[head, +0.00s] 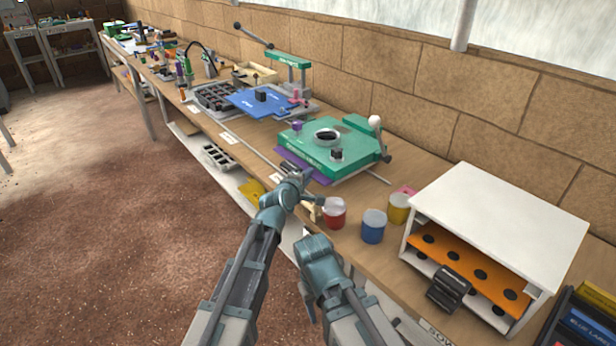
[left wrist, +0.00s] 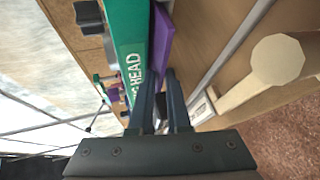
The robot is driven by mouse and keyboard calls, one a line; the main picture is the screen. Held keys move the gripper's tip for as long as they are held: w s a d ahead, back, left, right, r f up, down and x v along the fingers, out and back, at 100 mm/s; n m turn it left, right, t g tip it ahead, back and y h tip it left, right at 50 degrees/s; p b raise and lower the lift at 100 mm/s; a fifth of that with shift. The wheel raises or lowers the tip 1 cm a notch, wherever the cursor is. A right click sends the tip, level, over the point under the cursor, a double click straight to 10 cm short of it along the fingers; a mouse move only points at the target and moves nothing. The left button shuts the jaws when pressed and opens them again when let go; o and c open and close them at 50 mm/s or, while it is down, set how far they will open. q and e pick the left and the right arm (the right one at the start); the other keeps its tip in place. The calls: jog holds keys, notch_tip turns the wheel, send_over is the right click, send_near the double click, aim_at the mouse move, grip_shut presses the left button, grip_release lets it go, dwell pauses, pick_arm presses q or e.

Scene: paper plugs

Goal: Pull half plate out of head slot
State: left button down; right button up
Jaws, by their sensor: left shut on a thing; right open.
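The green head (head: 325,147) stands on the bench, and its lettered side shows in the left wrist view (left wrist: 131,55). A purple half plate (head: 303,167) sits under it, with its edge sticking out at the front; it also shows in the left wrist view (left wrist: 163,38). My left gripper (head: 298,177) is at this front edge. In the left wrist view its fingers (left wrist: 164,85) are closed around a dark piece beside the purple plate; the exact grip is partly hidden. My right gripper (head: 311,313) is lower, off the bench front, open; its fingers are hardly visible.
Red (head: 335,213), blue (head: 373,226) and yellow (head: 398,208) pots stand right of my left gripper. A beige mallet-like thing (left wrist: 277,62) lies close by. A white box with an orange shelf (head: 475,270) stands at the right. A blue board (head: 262,100) lies beyond the head.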

pick_arm(q)
jog(key=shift+s+a, duration=0.5)
jog(key=shift+a, duration=0.15)
dwell(1.2)
